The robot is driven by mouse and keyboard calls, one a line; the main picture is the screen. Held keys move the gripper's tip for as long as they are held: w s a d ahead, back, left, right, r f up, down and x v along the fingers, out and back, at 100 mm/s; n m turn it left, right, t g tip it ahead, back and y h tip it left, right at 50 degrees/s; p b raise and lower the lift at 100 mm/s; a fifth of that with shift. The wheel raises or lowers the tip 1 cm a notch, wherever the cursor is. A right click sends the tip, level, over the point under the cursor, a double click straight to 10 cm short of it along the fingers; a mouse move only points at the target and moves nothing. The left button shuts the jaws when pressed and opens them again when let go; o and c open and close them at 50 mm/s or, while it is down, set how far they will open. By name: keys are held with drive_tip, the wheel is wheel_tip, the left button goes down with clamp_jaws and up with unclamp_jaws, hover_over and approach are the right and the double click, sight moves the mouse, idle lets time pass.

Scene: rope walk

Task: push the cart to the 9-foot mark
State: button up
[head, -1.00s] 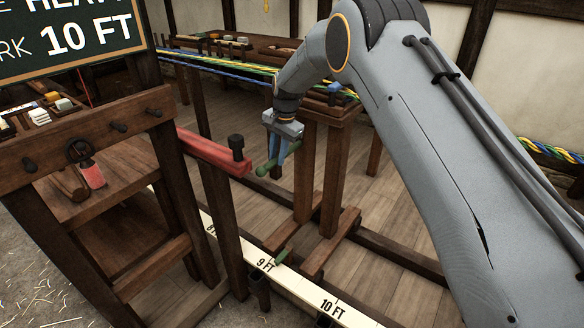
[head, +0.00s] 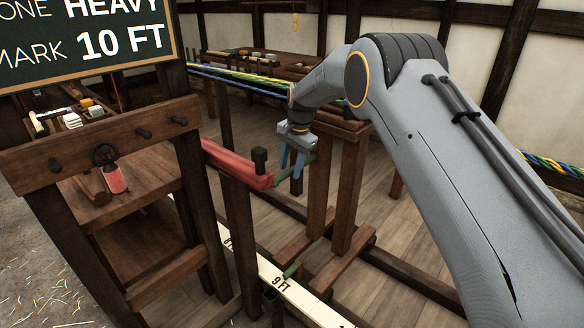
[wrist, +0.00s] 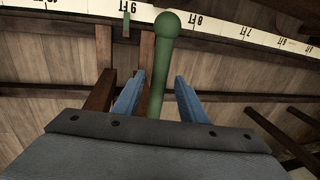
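The cart (head: 349,195) is a dark wooden frame with upright posts on a low base. Its green handle (head: 285,176) sticks out toward the red beam, and the round-ended handle fills the middle of the wrist view (wrist: 160,70). My gripper (head: 291,168) is open. Its two blue fingers stand either side of the handle, with a gap on both sides in the wrist view (wrist: 158,98). A white scale (head: 310,301) runs along the floor. The cart's green pointer (head: 291,270) is beside the 9 FT label (head: 281,284); in the wrist view the pointer (wrist: 126,26) lines up with that label.
A red beam (head: 230,163) with a black knob (head: 260,160) stands close left of my gripper. A wooden rack with a red-handled tool (head: 115,178) and a dark board reading 10 FT (head: 100,42) are at left. Colored ropes (head: 240,84) stretch behind.

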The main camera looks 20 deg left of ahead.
wheel_tip(320, 180, up, 8)
drive_tip(key=d, duration=0.1)
drive_tip(key=shift+s+d+f+b, duration=0.2)
drive_tip(key=shift+s+b, duration=0.1)
idle(0.4)
drive_tip(key=s+d+r+n+p, duration=0.15)
drive_tip(key=s+d, duration=0.25)
drive_tip(key=d, duration=0.5)
drive_tip(key=s+d+r+h+p, duration=0.1)
drive_tip(key=s+d+r, duration=0.1)
drive_tip(key=s+d, duration=0.5)
drive_tip(key=s+d+r+n+p, duration=0.1)
drive_tip(key=s+d+r, duration=0.1)
drive_tip(key=d, duration=0.9)
drive_tip(key=s+d, duration=0.5)
drive_tip(key=s, duration=0.4)
drive_tip(key=s+d+f+n+p, duration=0.1)
drive_tip(key=s+d, duration=0.4)
drive_tip(key=s, duration=0.3)
drive_tip(key=s+d+n+g+h+p, duration=0.1)
drive_tip(key=s+d, duration=0.4)
drive_tip(key=s, duration=0.4)
drive_tip(key=shift+s+d+f, duration=0.15)
drive_tip(key=shift+s+f, duration=0.15)
drive_tip(key=shift+n, duration=0.25)
